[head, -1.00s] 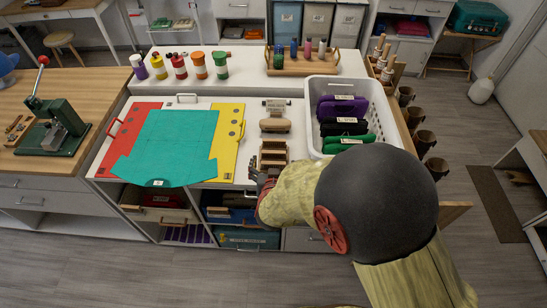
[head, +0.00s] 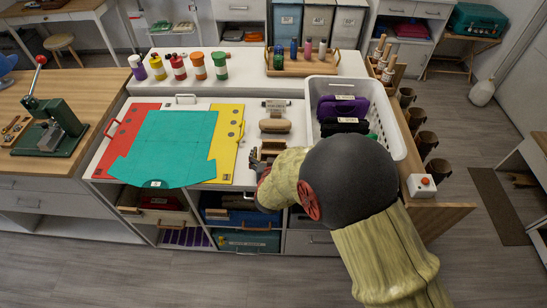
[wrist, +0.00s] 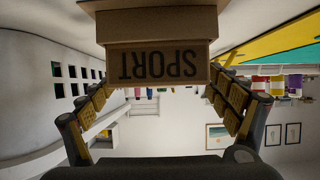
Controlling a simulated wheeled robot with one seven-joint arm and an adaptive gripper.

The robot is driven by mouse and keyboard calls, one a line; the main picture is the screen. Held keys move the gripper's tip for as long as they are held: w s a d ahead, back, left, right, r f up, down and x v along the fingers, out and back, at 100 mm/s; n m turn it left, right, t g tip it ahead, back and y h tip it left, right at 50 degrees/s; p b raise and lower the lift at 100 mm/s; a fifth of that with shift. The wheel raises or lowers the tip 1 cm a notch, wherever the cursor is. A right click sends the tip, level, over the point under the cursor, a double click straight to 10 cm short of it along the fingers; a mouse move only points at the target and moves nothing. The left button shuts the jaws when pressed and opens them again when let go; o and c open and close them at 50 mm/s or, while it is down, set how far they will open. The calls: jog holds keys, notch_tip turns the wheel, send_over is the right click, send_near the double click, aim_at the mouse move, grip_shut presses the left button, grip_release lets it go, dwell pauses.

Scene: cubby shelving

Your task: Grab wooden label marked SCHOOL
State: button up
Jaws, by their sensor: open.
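In the wrist view, upside down, a wooden block marked SPORT (wrist: 158,64) faces my gripper (wrist: 162,92). My fingers are open on either side of its lower edge in the picture; I cannot tell whether they touch it. No label reading SCHOOL is legible in either view.
A teal sheet (head: 165,145) lies between a red folder (head: 123,130) and a yellow folder (head: 228,140). A white basket (head: 392,120) with dark pouches stands at right. Open cubbies with boxes are below.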

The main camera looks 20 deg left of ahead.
jog(key=shift+c, duration=0.7)
jog(key=c, duration=1)
jog(key=shift+c, duration=0.2)
jog(key=shift+r, duration=0.15)
